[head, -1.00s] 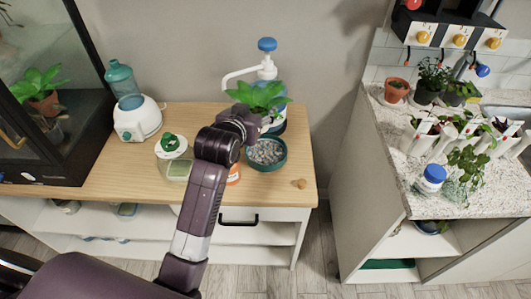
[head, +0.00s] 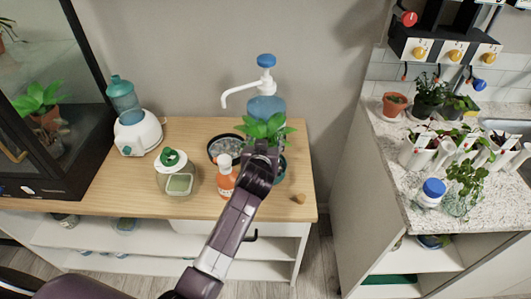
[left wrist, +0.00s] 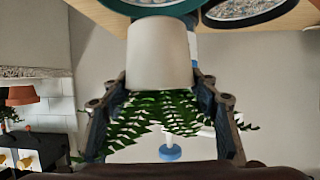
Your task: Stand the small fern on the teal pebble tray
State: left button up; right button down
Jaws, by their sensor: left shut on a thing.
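The small fern (head: 264,128) is in my left gripper (head: 262,152); its green leaves show above the fingers in the head view. In the left wrist view, which is upside down, the gripper (left wrist: 163,95) is shut on its white pot (left wrist: 160,52), with the leaves (left wrist: 165,110) hanging toward the picture's bottom. The teal pebble tray (head: 281,170) is mostly hidden behind the gripper and wrist. Its rim (left wrist: 150,7) shows beside the pot's base in the left wrist view. I cannot tell whether pot and tray touch. My right gripper is out of view.
A dark pebble tray (head: 213,146) sits just left of the fern. An orange bottle (head: 224,180), a jar with a green lid (head: 179,178) and a cork (head: 299,198) stand nearby. A pump bottle (head: 266,98) is behind. Bare wood (head: 200,130) shows at the back left.

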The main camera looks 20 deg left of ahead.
pick_arm(q)
jog(key=shift+f, duration=0.75)
notch_tip(320, 180, down, 4)
jog(key=shift+r, duration=0.25)
jog(key=shift+f, duration=0.2)
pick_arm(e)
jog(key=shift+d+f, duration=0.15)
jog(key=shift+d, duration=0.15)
pick_arm(q)
jog(key=o, duration=1.4)
